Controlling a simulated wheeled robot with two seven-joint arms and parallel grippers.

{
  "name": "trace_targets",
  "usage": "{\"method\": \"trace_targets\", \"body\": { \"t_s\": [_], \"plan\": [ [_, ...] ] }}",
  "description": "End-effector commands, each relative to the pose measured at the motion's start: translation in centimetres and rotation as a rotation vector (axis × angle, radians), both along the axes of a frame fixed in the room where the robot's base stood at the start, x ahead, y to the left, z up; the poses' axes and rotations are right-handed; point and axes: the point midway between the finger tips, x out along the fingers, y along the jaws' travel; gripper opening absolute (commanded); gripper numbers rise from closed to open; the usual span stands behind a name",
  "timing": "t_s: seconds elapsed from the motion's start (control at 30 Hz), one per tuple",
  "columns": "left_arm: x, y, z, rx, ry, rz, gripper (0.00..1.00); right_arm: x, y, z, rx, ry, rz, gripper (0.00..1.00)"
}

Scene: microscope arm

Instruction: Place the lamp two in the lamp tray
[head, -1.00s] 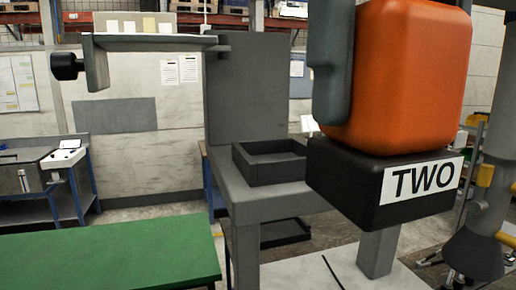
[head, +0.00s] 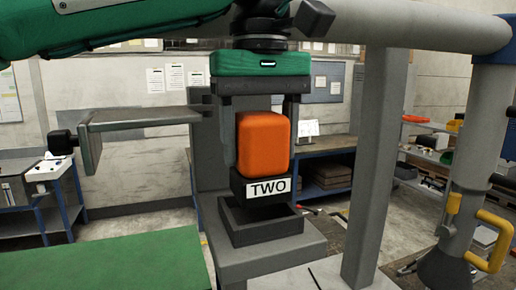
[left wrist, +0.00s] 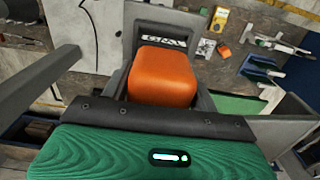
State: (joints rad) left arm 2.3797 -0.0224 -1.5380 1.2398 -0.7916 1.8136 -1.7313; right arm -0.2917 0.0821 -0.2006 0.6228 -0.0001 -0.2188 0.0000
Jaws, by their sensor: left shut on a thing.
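Lamp two (head: 263,143) is an orange rounded block on a black base with a white "TWO" label. My left gripper (head: 262,150) comes down from above with its green body on top. Its fingers are shut on the lamp's sides. The lamp is upright, and its base is just above or slightly inside the lamp tray (head: 232,232); I cannot tell whether it touches. The tray is a dark square open box on a grey stand. The orange lamp also shows between the fingers in the left wrist view (left wrist: 162,75). My right gripper is not in view.
A grey upright with a flat arm (head: 150,116) and black knob stands left of the lamp. A grey post (head: 374,170) stands to the right. A green tabletop (head: 110,264) lies at front left. A blue-framed workbench (head: 325,165) is behind.

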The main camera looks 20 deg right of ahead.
Motion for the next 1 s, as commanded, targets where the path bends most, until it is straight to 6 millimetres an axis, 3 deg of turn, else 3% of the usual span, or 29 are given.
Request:
{"method": "trace_targets", "body": {
  "t_s": [0.07, 0.3, 0.77, 0.8, 0.87, 1.0],
  "plan": [
    [0.9, 0.1, 0.2, 0.002, 0.0, 0.003, 0.3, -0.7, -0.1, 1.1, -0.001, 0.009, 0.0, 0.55],
    [0.7, 0.1, -2.7, 0.001, -0.001, 0.0, 0.3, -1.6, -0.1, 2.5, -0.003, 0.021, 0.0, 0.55],
    [0.7, 0.0, -3.9, -0.001, 0.0, 0.001, 0.3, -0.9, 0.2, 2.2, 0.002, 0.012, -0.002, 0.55],
    [0.7, 0.0, -3.8, 0.0, -0.001, 0.001, 0.68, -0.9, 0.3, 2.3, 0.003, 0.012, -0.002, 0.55],
    [0.7, 0.0, -3.7, 0.0, -0.001, 0.001, 0.8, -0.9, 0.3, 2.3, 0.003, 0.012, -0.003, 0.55],
    [0.7, 0.0, -3.7, 0.0, -0.001, 0.001, 0.82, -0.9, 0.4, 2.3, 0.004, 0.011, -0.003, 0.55]
  ]
}}
